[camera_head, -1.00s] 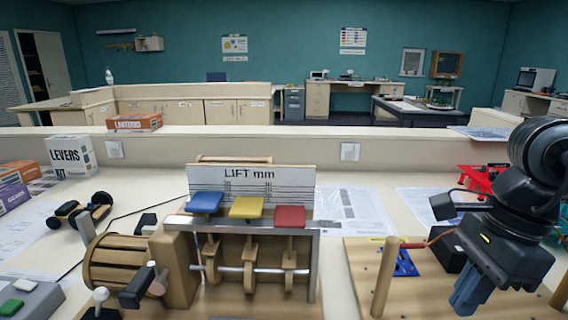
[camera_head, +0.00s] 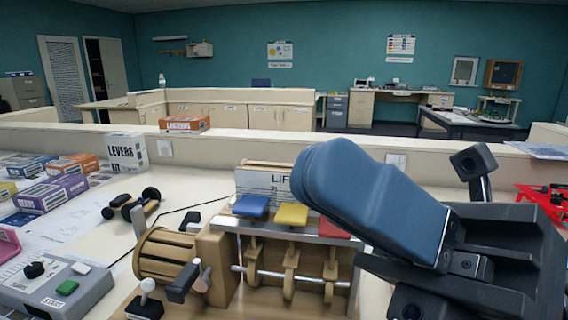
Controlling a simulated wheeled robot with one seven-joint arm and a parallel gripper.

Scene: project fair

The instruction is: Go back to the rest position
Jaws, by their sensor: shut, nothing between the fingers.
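My gripper (camera_head: 345,195) is large and close to the camera at the right of the head view. Its blue fingers lie together, pointing up and left, with nothing between them. It covers part of the wooden cam machine (camera_head: 222,262), hiding most of the "LIFT mm" scale board (camera_head: 262,182) and part of the red pad (camera_head: 333,229). The blue pad (camera_head: 251,206) and yellow pad (camera_head: 291,214) of the machine show left of the fingers.
A grey control box (camera_head: 55,288) with a green button is at the front left. A small wheeled cart (camera_head: 132,203), a "LEVERS" box (camera_head: 127,152) and several kit boxes (camera_head: 52,194) stand on the left. A low partition (camera_head: 232,146) runs behind. A red device (camera_head: 540,200) is far right.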

